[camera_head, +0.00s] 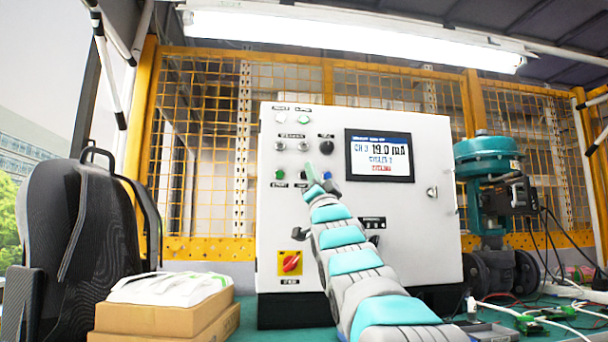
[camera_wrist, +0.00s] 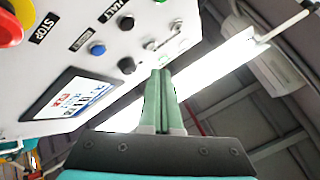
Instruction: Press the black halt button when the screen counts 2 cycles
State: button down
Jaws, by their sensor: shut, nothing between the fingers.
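The black halt button (camera_wrist: 126,22) shows in the wrist view beside its HALT label, between a blue button (camera_wrist: 97,48) and a green button (camera_wrist: 162,2). In the head view my gripper overlaps that button row and partly covers it. The screen (camera_head: 380,156) reads CH 3, 19.0 mA, with a cycles line below; its digit looks like 2 but is too small to be sure. My gripper (camera_head: 311,171) is shut and empty, its green fingers (camera_wrist: 166,74) together in front of the panel. They appear apart from the halt button in the wrist view.
The white control cabinet (camera_head: 410,240) also carries a black knob (camera_head: 326,147), metal selectors and a red emergency stop (camera_head: 290,262). A teal valve (camera_head: 487,160) stands at right. A backpack (camera_head: 85,225) and cardboard boxes (camera_head: 165,315) are at left.

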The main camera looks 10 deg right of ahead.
aim_at(304, 175)
jog(key=w+p, duration=0.3)
jog(key=w, duration=0.4)
jog(key=shift+p, duration=0.35)
dwell(1.6)
jog(key=shift+w+p, duration=0.35)
jog(key=shift+p, duration=0.05)
jog(key=shift+w+p, duration=0.35)
jog(key=shift+p, duration=0.1)
dwell(0.6)
dwell(0.3)
jog(key=shift+s+b, duration=0.4)
jog(key=shift+s, duration=0.4)
jog(key=shift+s, duration=0.1)
